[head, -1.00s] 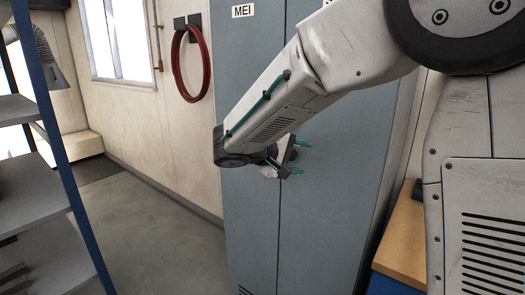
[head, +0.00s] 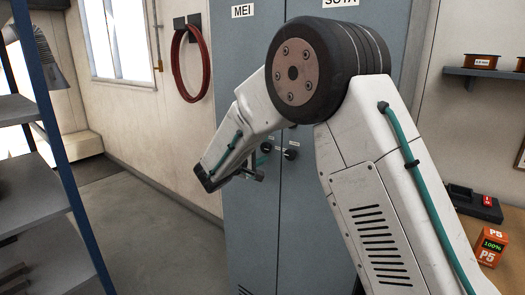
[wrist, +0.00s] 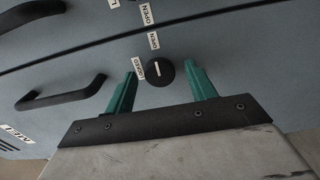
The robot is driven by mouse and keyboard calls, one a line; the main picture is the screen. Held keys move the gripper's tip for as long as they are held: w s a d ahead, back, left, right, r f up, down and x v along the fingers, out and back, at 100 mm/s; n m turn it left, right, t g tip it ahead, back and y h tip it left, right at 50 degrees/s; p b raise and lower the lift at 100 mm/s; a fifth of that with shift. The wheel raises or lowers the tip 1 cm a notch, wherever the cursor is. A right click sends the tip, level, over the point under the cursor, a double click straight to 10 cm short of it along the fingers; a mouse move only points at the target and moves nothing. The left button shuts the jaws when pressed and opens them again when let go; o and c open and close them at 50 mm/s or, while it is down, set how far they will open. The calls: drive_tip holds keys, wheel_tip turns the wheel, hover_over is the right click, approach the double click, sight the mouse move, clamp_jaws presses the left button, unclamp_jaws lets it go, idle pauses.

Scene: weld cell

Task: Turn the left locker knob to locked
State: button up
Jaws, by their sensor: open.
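The locker (head: 245,215) has two grey-blue doors, with MEI on the left door. The left knob (head: 267,147) is black and round; in the wrist view this knob (wrist: 162,78) has a white mark lined up toward its OPEN label (wrist: 153,40). Its LOCKED label (wrist: 151,69) is to the knob's left there. My gripper (head: 260,160) is at the left door, just below the knobs in the head view. In the wrist view my gripper (wrist: 161,73) is open, its teal fingers on either side of the left knob, with gaps; I cannot tell the depth.
The right knob (head: 291,154) is close beside, across the door seam. A black handle (wrist: 60,96) stands out from the MEI door. A blue-framed shelf (head: 40,200) stands at left. A bench (head: 480,235) with an orange box (head: 490,247) is at right.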

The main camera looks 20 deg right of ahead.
drive_tip(key=shift+w+d, duration=0.15)
drive_tip(key=shift+d, duration=0.1)
drive_tip(key=c, duration=1)
